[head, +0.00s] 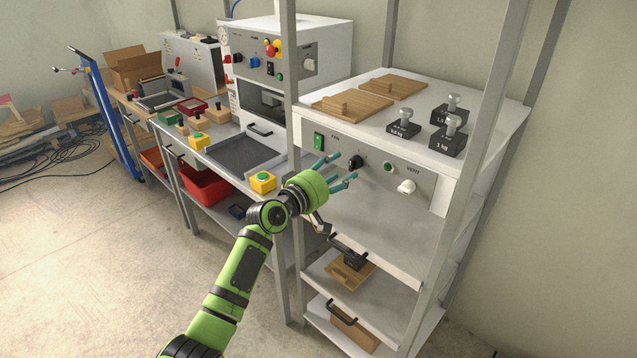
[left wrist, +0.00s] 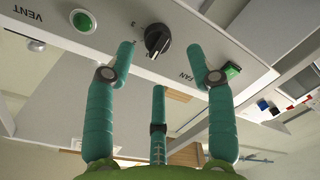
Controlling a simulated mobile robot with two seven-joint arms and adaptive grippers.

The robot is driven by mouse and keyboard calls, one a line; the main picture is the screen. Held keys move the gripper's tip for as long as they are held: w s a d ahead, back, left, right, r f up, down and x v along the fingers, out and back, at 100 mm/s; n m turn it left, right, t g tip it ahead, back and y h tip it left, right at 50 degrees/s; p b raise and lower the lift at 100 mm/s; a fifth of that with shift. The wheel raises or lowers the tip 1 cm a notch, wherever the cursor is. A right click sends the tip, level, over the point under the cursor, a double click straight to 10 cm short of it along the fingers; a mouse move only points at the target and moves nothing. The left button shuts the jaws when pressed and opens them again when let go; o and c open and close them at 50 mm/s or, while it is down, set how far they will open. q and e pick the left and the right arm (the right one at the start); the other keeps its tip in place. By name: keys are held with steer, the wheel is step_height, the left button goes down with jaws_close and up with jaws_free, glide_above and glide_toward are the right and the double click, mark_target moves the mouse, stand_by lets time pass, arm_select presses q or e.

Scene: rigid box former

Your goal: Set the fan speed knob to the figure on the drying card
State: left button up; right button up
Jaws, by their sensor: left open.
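The black fan speed knob (head: 356,162) is on the grey front panel of the white cabinet at the right. It also shows in the left wrist view (left wrist: 157,40), with a pale line on its face and the FAN label nearby. I cannot read which figure it points to. My left gripper (head: 338,172) is open and empty, just in front of the knob. In the left wrist view its teal fingers (left wrist: 162,52) are spread to either side of the knob, apparently not touching it. I cannot make out a drying card. My right gripper is out of view.
A green switch (head: 318,141), a green button (head: 388,168) and a white VENT knob (head: 406,187) share the panel. Black weights (head: 447,142) and wooden lids (head: 353,103) lie on the cabinet top. A grey frame post (head: 291,80) stands left of the cabinet.

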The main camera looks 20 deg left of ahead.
arm_select(q)
steer(key=v, duration=0.8)
steer(key=shift+r, duration=0.1)
steer(key=s+a+f+g+y, duration=0.1)
steer(key=s+f+g+y, duration=0.1)
steer(key=f, duration=1.1)
steer(key=s+f+g+y, duration=0.1)
steer(key=s+f+g, duration=0.1)
steer(key=f, duration=1.1)
steer(key=s+f+m+g+y+b, duration=0.1)
steer(key=s+f+g, duration=0.1)
steer(key=s+f, duration=0.45)
steer(key=s+f+m+g, duration=0.2)
steer(key=s+f, duration=0.1)
steer(key=f, duration=0.6)
steer(key=s+d+f+m+g+b, duration=0.1)
steer(key=s+f+m+g, duration=0.1)
steer(key=s+f, duration=0.7)
steer(key=s+d+f+m+g, duration=0.1)
steer(key=s+f+m+g, duration=0.1)
steer(key=s+f, duration=0.7)
steer(key=s+d+f+m+g, duration=0.1)
steer(key=s+g, duration=0.1)
steer(key=s, duration=0.9)
steer(key=s+d+f+m+g+y, duration=0.1)
steer(key=s+f+m, duration=0.1)
steer(key=s, duration=0.9)
steer(key=shift+f+m+g+b, duration=0.3)
steer(key=shift+f+g, duration=0.05)
steer(key=shift+g, duration=0.05)
